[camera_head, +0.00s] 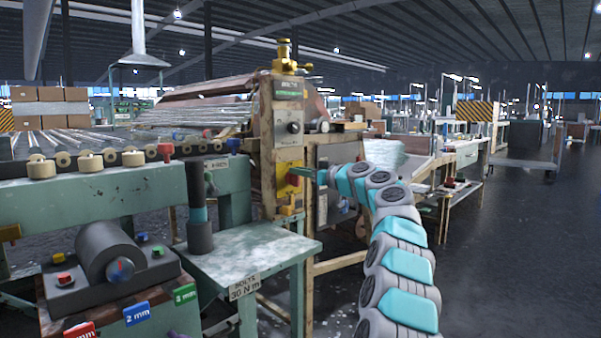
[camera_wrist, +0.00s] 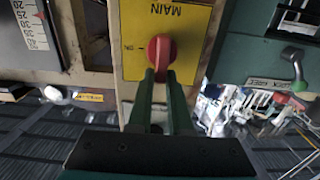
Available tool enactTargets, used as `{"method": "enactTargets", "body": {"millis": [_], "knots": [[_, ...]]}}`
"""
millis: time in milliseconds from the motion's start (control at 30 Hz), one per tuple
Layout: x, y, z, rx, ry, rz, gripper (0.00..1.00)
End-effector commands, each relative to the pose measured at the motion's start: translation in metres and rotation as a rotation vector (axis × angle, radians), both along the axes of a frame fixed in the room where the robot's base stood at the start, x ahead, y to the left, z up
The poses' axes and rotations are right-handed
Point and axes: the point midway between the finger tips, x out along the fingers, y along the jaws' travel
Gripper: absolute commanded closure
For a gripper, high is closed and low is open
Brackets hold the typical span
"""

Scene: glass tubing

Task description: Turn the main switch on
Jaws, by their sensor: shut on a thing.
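The main switch is a red rotary knob (camera_wrist: 161,50) on a yellow plate (camera_wrist: 190,35) lettered MAIN, which appears upside down in the wrist view. The knob's handle points up and down in that view. A small mark, too small to read surely, is left of the knob. My gripper (camera_wrist: 161,76) has its two green fingers shut on the knob's handle, one on each side. In the head view my gripper (camera_head: 303,172) reaches the yellow plate (camera_head: 287,186) on the worn machine post from the right. The fingers hide part of the knob there.
A small green bench (camera_head: 250,250) with a dark upright cylinder (camera_head: 199,235) stands left of the post. A lever (camera_wrist: 293,62) shows at right in the wrist view. Floor is open at right.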

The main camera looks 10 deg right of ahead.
Motion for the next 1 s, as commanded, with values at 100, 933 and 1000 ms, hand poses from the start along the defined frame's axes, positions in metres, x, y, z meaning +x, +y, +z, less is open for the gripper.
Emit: {"method": "enactTargets", "body": {"millis": [100,933,1000], "knots": [[0.0,0.0,-0.0001,0.0,0.0,0.0,1.0],[0.0042,-0.0052,0.0003,0.204,0.151,0.0,1.0],[0.0051,-0.0065,0.0,0.257,0.189,0.0,1.0]]}}
